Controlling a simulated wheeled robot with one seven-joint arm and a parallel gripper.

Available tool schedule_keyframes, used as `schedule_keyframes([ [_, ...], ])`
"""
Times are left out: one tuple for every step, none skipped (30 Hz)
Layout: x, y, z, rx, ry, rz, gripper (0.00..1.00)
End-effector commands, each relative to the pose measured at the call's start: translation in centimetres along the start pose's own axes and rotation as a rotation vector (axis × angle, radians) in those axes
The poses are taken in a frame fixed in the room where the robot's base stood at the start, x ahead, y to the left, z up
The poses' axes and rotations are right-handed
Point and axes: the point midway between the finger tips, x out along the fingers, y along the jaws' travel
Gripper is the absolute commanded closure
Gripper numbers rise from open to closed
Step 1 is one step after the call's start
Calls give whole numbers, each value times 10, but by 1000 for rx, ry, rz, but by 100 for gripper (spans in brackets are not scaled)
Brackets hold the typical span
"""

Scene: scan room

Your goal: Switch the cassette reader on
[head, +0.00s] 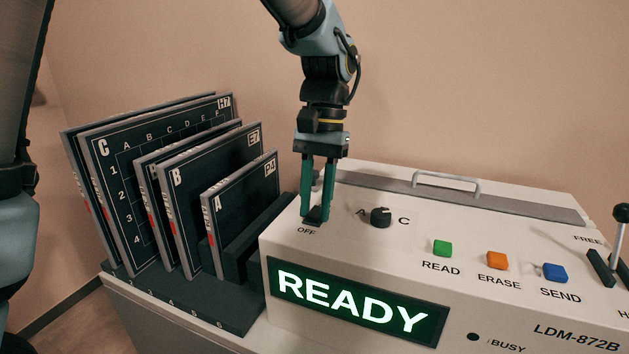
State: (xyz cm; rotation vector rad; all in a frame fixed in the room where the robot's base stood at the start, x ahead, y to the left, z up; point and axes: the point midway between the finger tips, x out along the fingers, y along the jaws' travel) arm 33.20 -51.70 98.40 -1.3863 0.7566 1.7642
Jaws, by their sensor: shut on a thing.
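The cassette reader (400,262) is a pale console on the right. Its lit green-and-white display (357,303) reads READY. A dark switch (315,218) sits at its top left corner, above the label OFF. My gripper (317,212) points straight down at this switch, its two teal fingers shut on it. The fingers hide most of the switch, and any label behind it is hidden too.
A black selector knob (380,217) is close to the right of my gripper. Green (442,248), orange (497,260) and blue (555,273) buttons follow, then a lever (619,225). A rack (240,305) of several dark cassettes (241,208) stands left. A handle (446,182) is behind.

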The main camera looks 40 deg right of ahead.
Motion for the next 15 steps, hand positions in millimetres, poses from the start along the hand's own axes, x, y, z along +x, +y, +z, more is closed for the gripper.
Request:
schedule_keyframes([
  [-8, 0, 0, -1, -28, 0, 100],
  [-8, 0, -1, -1, -43, 1, 100],
  [-8, 0, -2, -1, -64, 1, 100],
  [-8, 0, -2, -1, -79, 1, 100],
  [-7, 0, -2, -1, -94, 1, 100],
  [-7, 0, -3, 0, -110, 1, 100],
  [-6, 0, -4, 0, -121, 1, 100],
  [-6, 0, -4, 0, -130, 1, 100],
  [-5, 0, -4, 0, -141, 1, 100],
  [-4, 0, -4, 0, -147, 1, 100],
  [-4, 0, -5, 0, -152, 1, 100],
  [-3, 0, -5, 0, -155, 1, 100],
  [-3, 0, -5, 0, -157, 1, 100],
  [-2, 0, -5, 0, -158, 1, 100],
  [-2, 0, -5, 0, -158, 1, 100],
])
